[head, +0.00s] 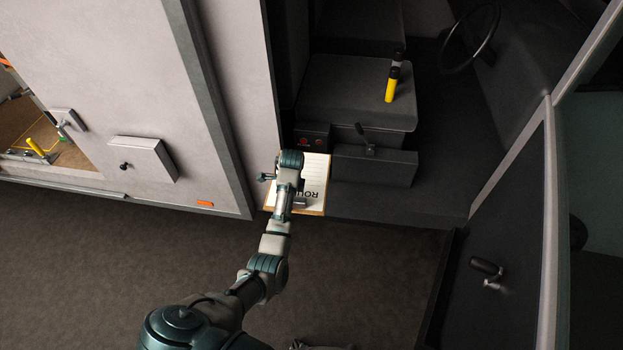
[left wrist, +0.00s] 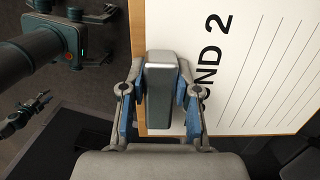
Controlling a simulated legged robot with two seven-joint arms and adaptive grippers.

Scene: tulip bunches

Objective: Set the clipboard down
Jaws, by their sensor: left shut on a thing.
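The clipboard (head: 320,175) is a brown board with a lined white sheet. In the head view it is at the left side of the vehicle's doorway, below the seat, partly hidden by my left arm. In the left wrist view the clipboard (left wrist: 235,75) fills the upper right, with large print reading "ND 2". My left gripper (left wrist: 162,88) is shut on its metal clip at the board's edge. I cannot tell whether the board touches the floor beneath. A distant jointed part of mine, perhaps the right gripper (left wrist: 25,113), shows at the left; its jaw state is unclear.
A dark seat (head: 355,95) holds a yellow cylinder (head: 391,86) and a dark one behind it. A low box with a lever (head: 375,165) stands just right of the clipboard. The open door (head: 505,240) bounds the right. The dark cab floor (head: 430,190) is clear.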

